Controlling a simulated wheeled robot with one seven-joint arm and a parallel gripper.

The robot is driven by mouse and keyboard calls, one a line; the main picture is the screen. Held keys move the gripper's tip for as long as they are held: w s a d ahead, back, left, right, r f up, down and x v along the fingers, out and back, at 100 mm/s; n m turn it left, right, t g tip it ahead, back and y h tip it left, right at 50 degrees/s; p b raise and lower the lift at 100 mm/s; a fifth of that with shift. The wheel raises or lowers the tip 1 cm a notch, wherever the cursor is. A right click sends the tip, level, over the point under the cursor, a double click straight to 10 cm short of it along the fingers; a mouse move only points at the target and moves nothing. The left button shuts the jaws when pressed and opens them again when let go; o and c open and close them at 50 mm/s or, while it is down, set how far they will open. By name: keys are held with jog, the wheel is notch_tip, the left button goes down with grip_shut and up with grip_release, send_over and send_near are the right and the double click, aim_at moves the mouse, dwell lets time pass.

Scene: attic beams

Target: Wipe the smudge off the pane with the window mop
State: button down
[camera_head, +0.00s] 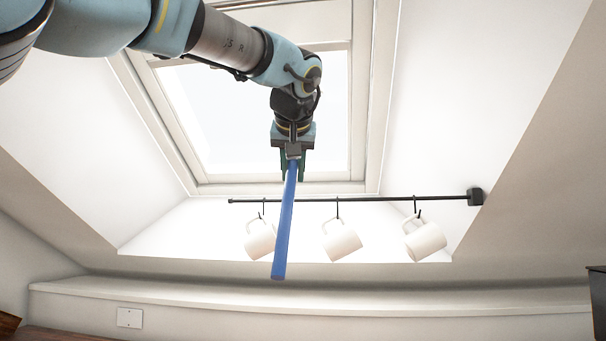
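My gripper (293,165) is in front of the lower part of the skylight window. It is shut on a blue handle (284,230), which hangs down from the fingers with a slight tilt. I take this to be the window mop's handle; no mop head shows, and its upper end is hidden by the gripper. The pane (215,120) is bright and pale inside a white frame. I see no clear smudge on it; my arm covers its upper and middle part.
A black rail (375,199) crosses below the window, with white mugs (260,239), (341,239) and (424,238) hanging from hooks. The blue handle passes in front of the rail, close to the left mug in the picture. A white ledge (400,298) runs below.

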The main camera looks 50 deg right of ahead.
jog(key=shift+w+a, duration=0.15)
jog(key=shift+w, duration=0.05)
jog(key=shift+w+a+r, duration=0.1)
jog(key=shift+w+a, duration=0.3)
jog(key=shift+w, duration=0.3)
jog(key=shift+w+a, duration=0.4)
jog(key=shift+w, duration=0.3)
jog(key=w+a, duration=0.1)
jog(key=w+a+b, duration=0.1)
jog(key=w, duration=0.1)
jog(key=shift+f, duration=0.3)
